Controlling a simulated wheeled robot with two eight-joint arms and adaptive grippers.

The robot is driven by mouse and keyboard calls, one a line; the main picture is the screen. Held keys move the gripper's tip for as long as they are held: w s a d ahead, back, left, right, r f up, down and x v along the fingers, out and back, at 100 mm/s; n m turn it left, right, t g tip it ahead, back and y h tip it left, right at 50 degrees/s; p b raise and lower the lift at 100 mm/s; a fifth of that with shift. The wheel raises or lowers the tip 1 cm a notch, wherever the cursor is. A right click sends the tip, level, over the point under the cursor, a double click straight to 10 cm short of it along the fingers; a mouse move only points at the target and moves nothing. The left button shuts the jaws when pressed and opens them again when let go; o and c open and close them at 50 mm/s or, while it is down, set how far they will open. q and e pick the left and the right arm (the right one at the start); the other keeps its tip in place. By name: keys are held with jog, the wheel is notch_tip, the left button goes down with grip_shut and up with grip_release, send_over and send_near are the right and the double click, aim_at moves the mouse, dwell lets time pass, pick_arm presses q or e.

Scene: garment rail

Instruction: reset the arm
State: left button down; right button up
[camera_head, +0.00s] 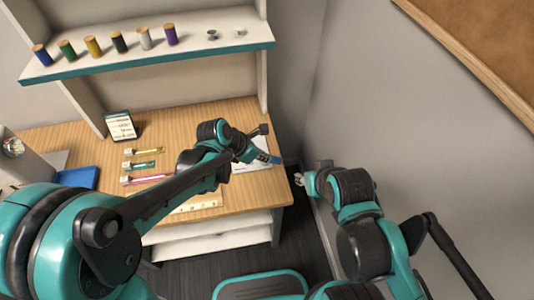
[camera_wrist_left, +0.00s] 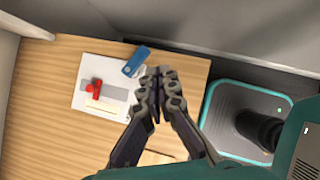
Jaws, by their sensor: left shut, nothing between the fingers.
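My left arm reaches in from the left of the head view and over the wooden desk (camera_head: 240,115). My left gripper (camera_head: 262,131) is above the desk's right part. In the left wrist view its two dark fingers (camera_wrist_left: 160,74) meet at the tips, shut with nothing between them. My right arm stands at the right, by the grey wall. Its end (camera_head: 308,179) is past the desk's right edge, and its fingers are too small to make out.
A white sheet (camera_wrist_left: 90,75) with a red item (camera_wrist_left: 97,85) lies on the desk, near a blue object (camera_wrist_left: 136,62). A shelf (camera_head: 130,62) with several spools is above. A small card stand (camera_head: 120,127) and a blue item (camera_head: 78,178) stand left. The grey wall (camera_head: 400,130) bounds the right.

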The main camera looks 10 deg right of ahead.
pick_arm(q)
jog(key=shift+s+a+r, duration=0.2)
jog(key=shift+r, duration=0.2)
dwell(0.3)
jog(key=s+a+r+m+t+y, duration=0.2)
jog(key=s+a+m, duration=0.4)
jog(key=a+m, duration=0.5)
jog(key=s+a+r+m+t+y, duration=0.2)
jog(key=s+a+r+m+y, duration=0.2)
jog(key=s+a+m, duration=0.3)
jog(key=a+r+m, duration=0.1)
jog(key=a+m, duration=0.4)
jog(key=a, duration=0.2)
jog(key=shift+r, duration=0.1)
